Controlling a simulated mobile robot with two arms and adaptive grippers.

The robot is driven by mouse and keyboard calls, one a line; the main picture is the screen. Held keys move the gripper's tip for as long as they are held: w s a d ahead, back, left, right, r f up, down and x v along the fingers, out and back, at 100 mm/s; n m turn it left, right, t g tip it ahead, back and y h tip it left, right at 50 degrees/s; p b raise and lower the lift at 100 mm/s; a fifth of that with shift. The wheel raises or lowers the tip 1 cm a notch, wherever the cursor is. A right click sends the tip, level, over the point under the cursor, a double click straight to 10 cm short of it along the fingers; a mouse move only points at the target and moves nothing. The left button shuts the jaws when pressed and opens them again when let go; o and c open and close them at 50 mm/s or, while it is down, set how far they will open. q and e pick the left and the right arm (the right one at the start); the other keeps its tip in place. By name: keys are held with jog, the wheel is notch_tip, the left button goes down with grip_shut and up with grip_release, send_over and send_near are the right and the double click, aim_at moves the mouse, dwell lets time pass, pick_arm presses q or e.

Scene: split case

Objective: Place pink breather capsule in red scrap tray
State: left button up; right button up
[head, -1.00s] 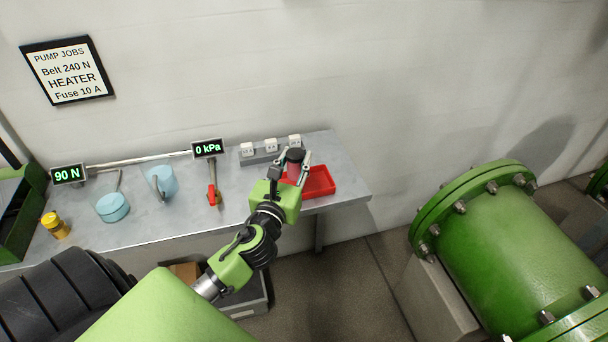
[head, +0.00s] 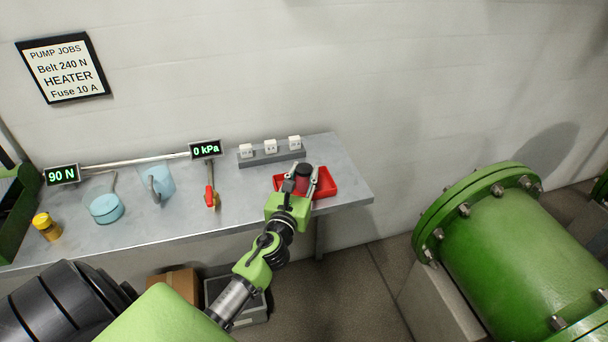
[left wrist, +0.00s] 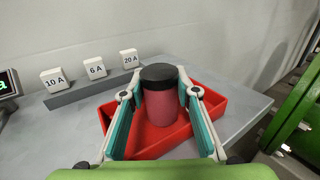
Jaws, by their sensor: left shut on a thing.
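The pink breather capsule (left wrist: 161,104) is an upright cylinder with a black cap. In the left wrist view it stands between the two fingers of my left gripper (left wrist: 160,100), which is shut on it. In the head view my left gripper (head: 303,182) holds the dark-capped capsule (head: 303,174) over the red scrap tray (head: 327,183). The red tray (left wrist: 222,100) also shows in the left wrist view, around and behind the capsule. Whether the capsule's base touches the tray floor cannot be told. My right gripper is not in view.
A grey rack with several white fuse blocks (head: 270,147) stands behind the tray. A red-handled valve (head: 210,196), light-blue parts (head: 106,208) and a yellow jar (head: 46,226) are to the left on the bench (head: 160,222). A green pipe (head: 500,250) stands to the right.

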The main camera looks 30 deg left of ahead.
pick_arm(q)
jog(key=shift+f, duration=0.15)
jog(key=o, duration=1.1)
jog(key=shift+s+d, duration=0.1)
jog(key=shift+s, duration=0.1)
jog(key=v, duration=0.5)
jog(key=b+v, duration=0.1)
jog(key=v, duration=0.5)
jog(key=shift+s+d+r, duration=0.1)
jog(key=shift+s+r, duration=0.15)
jog(key=shift+s, duration=0.05)
jog(key=shift+r, duration=0.1)
